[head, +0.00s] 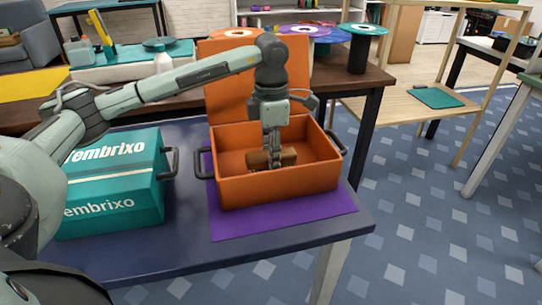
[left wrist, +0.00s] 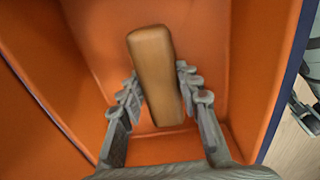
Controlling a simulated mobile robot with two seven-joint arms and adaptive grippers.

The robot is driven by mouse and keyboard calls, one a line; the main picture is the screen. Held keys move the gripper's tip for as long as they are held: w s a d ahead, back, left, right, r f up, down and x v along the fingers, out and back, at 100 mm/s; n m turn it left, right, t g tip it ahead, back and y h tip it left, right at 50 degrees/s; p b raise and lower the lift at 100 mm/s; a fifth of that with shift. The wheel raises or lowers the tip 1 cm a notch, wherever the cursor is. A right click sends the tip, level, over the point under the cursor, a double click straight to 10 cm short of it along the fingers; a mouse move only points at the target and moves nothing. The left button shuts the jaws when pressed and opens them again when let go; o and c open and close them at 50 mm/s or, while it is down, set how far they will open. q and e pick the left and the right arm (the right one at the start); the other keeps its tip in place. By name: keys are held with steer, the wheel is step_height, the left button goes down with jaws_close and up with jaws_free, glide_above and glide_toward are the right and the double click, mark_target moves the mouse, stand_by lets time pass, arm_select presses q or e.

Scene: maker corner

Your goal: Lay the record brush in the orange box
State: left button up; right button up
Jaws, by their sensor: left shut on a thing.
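The orange box (head: 285,188) stands open on a purple mat, with its lid raised at the back. The record brush (head: 287,154) is a brown block inside the box, between the box walls. My left gripper (head: 273,163) reaches down into the box and is shut on the brush. In the left wrist view the brush (left wrist: 156,75) lies lengthwise between the two fingers, with the orange box floor (left wrist: 95,40) below it. I cannot tell whether the brush touches the floor.
A teal box (head: 110,200) stands left of the orange box on the dark table (head: 190,235). The purple mat (head: 285,222) lies under the orange box. Its side handles (head: 203,163) stick out. A brown table (head: 365,80) with spools stands behind.

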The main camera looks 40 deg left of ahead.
arm_select(q)
steer(key=o, duration=0.7)
steer(key=shift+f, duration=0.15)
steer(key=o, duration=0.5)
arm_select(e)
steer(key=shift+d+r, duration=0.1)
steer(key=shift+r, duration=0.3)
arm_select(q)
steer(key=shift+r, duration=0.2)
steer(key=shift+r, duration=0.3)
step_height(320, 180, up, 11)
steer(key=shift+r+p, duration=0.2)
steer(key=shift+p, duration=0.2)
arm_select(e)
step_height(320, 180, down, 2)
steer(key=shift+f, duration=0.15)
